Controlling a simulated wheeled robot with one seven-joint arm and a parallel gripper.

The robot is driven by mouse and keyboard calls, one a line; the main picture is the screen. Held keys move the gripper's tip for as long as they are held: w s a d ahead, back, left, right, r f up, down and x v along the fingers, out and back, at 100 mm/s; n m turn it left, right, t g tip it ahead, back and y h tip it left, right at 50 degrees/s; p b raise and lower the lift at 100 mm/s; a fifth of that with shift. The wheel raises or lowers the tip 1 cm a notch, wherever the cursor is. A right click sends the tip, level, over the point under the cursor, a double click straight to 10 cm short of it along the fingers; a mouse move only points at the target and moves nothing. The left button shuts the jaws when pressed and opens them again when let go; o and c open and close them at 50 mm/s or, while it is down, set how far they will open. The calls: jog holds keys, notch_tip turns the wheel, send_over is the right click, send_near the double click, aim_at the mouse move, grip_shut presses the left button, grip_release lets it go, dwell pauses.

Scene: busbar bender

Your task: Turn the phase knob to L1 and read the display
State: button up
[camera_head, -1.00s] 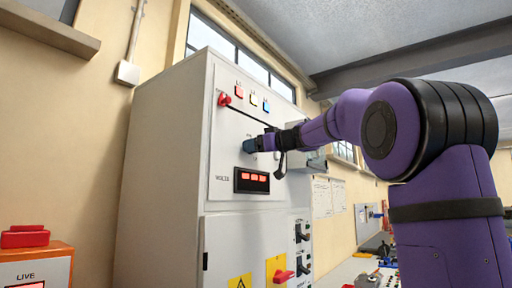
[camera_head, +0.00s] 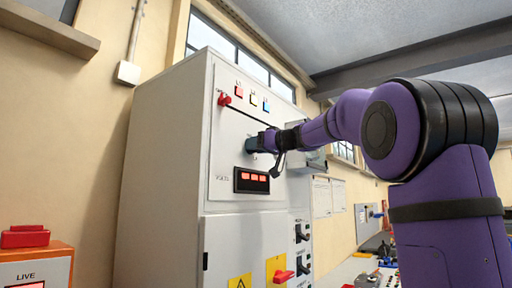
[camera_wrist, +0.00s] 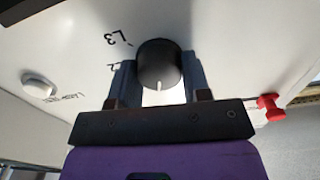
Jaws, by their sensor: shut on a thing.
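The phase knob (camera_wrist: 159,65) is round and black with a white pointer line, which points toward the bottom of the wrist view. The labels L3 and a partly hidden one ending in 2 stand on the panel to its left; L1 is not readable in that view. My gripper (camera_head: 257,143) is at the cabinet front, its two blue-grey fingers shut on either side of the knob.
A white button (camera_wrist: 38,87) is left of the phase knob. Black switches (camera_head: 302,233) and a red handle (camera_head: 283,276) are below.

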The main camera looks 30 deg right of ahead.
jog(key=m, duration=0.5)
jog(key=shift+d+m, duration=0.1)
jog(key=shift+m, duration=0.2)
dwell(0.4)
jog(key=o, duration=0.9)
jog(key=v, duration=1)
jog(key=shift+s+d, duration=0.15)
jog(key=shift+s, duration=0.2)
jog(key=shift+f, duration=0.1)
